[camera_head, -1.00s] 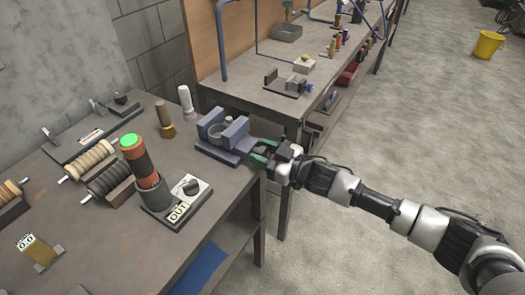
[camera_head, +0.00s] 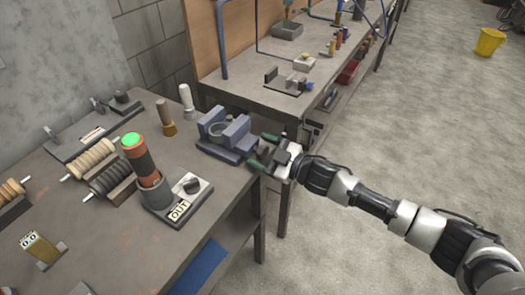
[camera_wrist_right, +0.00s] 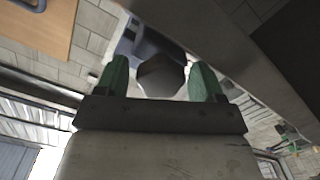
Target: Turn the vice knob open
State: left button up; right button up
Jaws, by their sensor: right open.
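The blue-grey vice (camera_head: 228,139) sits at the right edge of the near workbench, with a round grey piece between its jaws. My right gripper (camera_head: 262,151) is at the vice's right end, its green fingers spread open. In the right wrist view a grey, many-sided knob (camera_wrist_right: 160,77) lies between the two open fingers of the right gripper (camera_wrist_right: 160,70). Gaps show on both sides of it, so the fingers do not appear to press on it. In the head view the knob is mostly hidden by the gripper. My left gripper is not in view.
On the near workbench (camera_head: 110,247) stand an orange-black cylinder with a green top (camera_head: 142,160), a base with a dark knob and an "OUT" label (camera_head: 180,210), coil rollers (camera_head: 92,158) and two upright handled tools. A second bench (camera_head: 250,93) lies behind.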

jog(key=b+v, duration=0.1)
jog(key=v, duration=0.9)
jog(key=shift+s+d, duration=0.2)
jog(key=shift+d, duration=0.15)
